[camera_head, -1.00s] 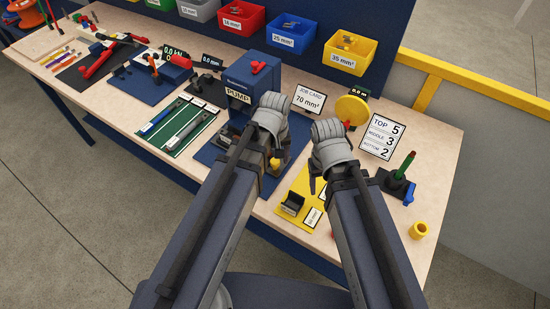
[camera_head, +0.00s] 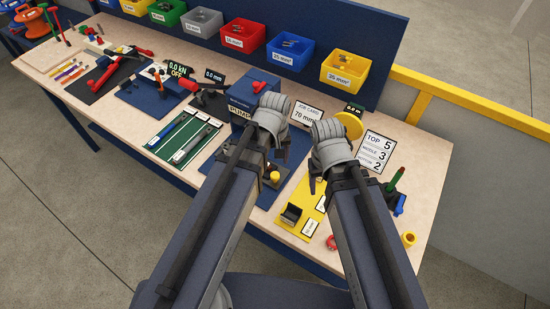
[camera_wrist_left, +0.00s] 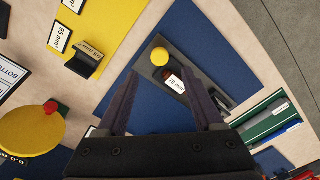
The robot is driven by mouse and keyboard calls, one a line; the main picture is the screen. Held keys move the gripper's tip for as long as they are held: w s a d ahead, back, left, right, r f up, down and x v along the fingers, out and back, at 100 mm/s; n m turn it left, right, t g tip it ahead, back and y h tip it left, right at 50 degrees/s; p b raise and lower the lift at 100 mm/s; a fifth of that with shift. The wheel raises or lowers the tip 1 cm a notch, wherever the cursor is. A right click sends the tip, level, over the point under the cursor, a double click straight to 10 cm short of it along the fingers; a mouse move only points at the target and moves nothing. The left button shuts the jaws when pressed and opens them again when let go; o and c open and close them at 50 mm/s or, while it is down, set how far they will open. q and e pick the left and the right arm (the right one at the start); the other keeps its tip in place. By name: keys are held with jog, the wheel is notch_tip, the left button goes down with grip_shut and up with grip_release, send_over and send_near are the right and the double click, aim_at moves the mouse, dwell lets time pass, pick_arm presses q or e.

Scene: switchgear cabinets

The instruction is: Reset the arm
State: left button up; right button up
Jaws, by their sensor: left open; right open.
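My left arm comes in from the lower left of the head view. Its gripper (camera_head: 271,172) hangs over the blue mat (camera_head: 290,160) near the pump, partly hidden by its own wrist. In the left wrist view the same gripper (camera_wrist_left: 160,82) has its two dark fingers spread apart with nothing held. Beyond the fingertips a yellow knob (camera_wrist_left: 160,56) and a "70 mm²" label (camera_wrist_left: 175,84) sit on a dark block. My right gripper (camera_head: 318,180) is open above the yellow mat, to the right of the left one, with no object seen in it.
The pump box (camera_head: 248,93) and job card (camera_head: 305,114) stand just behind the grippers. A yellow disc (camera_head: 349,124) and the TOP/MIDDLE/BOTTOM sign (camera_head: 376,151) stand to the right. Coloured bins (camera_head: 346,70) line the back. Floor (camera_head: 110,215) lies clear at front left.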

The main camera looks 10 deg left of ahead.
dwell(0.4)
pick_arm(q)
jog(key=shift+s+d+f, duration=0.1)
jog(key=shift+s+f, duration=0.05)
jog(key=shift+f, duration=0.1)
pick_arm(e)
notch_tip(320, 180, down, 5)
jog(key=b, duration=0.4)
jog(key=shift+r+b, duration=0.1)
jog(key=shift+b, duration=0.3)
pick_arm(q)
jog(key=s+d+f+m, duration=0.1)
jog(key=s+m, duration=0.1)
jog(key=s+d+f+m, duration=0.1)
jog(key=s+f+m, duration=0.1)
jog(key=m, duration=0.1)
jog(key=s+d+f+m+y, duration=0.1)
jog(key=s+m, duration=0.2)
jog(key=shift+f, duration=0.3)
pick_arm(e)
jog(key=shift+f, duration=0.2)
pick_arm(q)
jog(key=shift+w, duration=0.1)
jog(key=shift+a, duration=0.1)
